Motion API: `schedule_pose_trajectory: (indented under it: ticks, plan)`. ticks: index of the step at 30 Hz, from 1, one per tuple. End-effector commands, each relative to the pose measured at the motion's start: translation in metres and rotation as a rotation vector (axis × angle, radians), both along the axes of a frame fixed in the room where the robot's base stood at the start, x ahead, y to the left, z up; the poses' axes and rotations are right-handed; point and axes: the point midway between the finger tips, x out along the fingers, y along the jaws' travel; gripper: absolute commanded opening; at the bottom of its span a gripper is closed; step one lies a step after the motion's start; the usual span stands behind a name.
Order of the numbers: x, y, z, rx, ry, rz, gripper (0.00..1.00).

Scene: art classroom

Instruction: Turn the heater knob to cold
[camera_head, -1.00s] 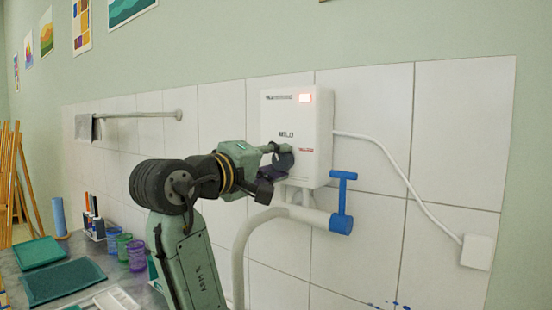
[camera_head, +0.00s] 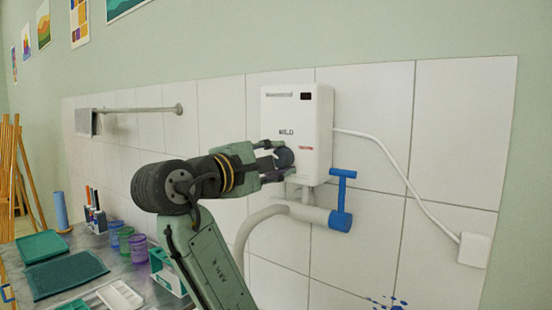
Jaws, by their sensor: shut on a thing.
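The white heater (camera_head: 318,112) hangs on the tiled wall at the centre of the head view. A small display window near its top right is dark, and lettering that seems to read "MILD" is on its front. The dark round knob (camera_head: 286,157) sits low on the front. My gripper (camera_head: 277,161) is at the knob from the left, with its fingers shut on it. The knob's pointer and part of its rim are hidden by the fingers.
A grey pipe with a blue tap handle (camera_head: 341,200) is just below and right of the heater. A white cable runs to a wall box (camera_head: 474,249). Cups (camera_head: 137,245), trays (camera_head: 64,274) and markers stand on the counter at left.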

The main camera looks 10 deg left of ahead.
Motion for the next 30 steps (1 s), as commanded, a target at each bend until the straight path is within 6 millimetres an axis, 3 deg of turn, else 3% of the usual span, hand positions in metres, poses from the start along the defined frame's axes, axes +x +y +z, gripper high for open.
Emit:
schedule_pose_trajectory:
  ticks: [14, 15, 24, 30]
  plan:
    - [0.0000, 0.0003, -0.0002, -0.015, 0.006, 0.001, 0.07]
    - [0.0000, 0.0003, -0.0002, -0.015, 0.006, 0.001, 0.35]
    - [-0.0001, 0.0001, -0.0001, -0.014, 0.006, 0.000, 0.55]
    - [-0.0001, 0.0000, 0.0000, -0.013, 0.005, 0.000, 0.55]
